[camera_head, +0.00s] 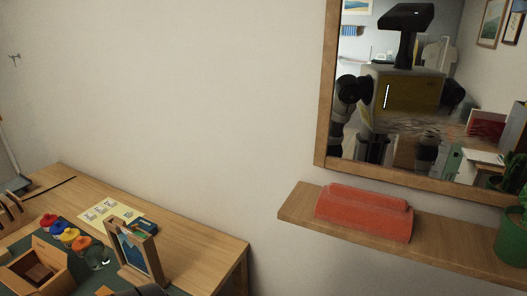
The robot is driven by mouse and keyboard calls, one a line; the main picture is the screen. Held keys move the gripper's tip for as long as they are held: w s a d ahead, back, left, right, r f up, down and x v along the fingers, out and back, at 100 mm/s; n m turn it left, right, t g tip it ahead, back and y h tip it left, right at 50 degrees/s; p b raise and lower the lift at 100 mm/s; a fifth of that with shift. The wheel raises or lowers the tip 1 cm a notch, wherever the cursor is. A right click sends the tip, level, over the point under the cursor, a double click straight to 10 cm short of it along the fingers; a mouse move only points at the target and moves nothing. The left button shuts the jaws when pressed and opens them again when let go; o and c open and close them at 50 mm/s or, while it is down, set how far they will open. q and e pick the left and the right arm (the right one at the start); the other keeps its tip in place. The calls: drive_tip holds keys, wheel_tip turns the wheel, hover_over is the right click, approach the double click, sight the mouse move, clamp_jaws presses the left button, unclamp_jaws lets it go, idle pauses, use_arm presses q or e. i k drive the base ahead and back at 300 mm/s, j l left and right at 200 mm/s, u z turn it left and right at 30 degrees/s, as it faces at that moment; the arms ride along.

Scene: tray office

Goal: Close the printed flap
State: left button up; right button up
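An upright wooden-framed panel (138,252) with a blue printed picture stands on the desk at the lower left. I cannot tell for sure whether it is the printed flap. It stands upright and leans slightly. A small open wooden box (35,272) with a brown block inside sits to its left, near the bottom edge. Neither of my grippers shows clearly in the head view. A dark rounded shape at the bottom edge below the panel is cut off, and I cannot tell what it is.
Several coloured round pieces (62,232) and a yellow printed sheet (110,214) lie on the desk (200,240). A wall shelf (450,240) at right holds a red ridged object (364,212) and a green potted plant (512,235). A mirror (322,110) above it reflects my body.

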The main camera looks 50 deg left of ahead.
sight(53, 253)
drive_tip(key=i+u, duration=0.1)
drive_tip(key=u, duration=0.4)
drive_tip(key=i+u, duration=0.15)
drive_tip(key=u, duration=0.3)
drive_tip(key=l+u, duration=0.15)
drive_tip(key=u, duration=0.35)
drive_tip(key=i+l+u, duration=0.15)
drive_tip(key=u, duration=0.3)
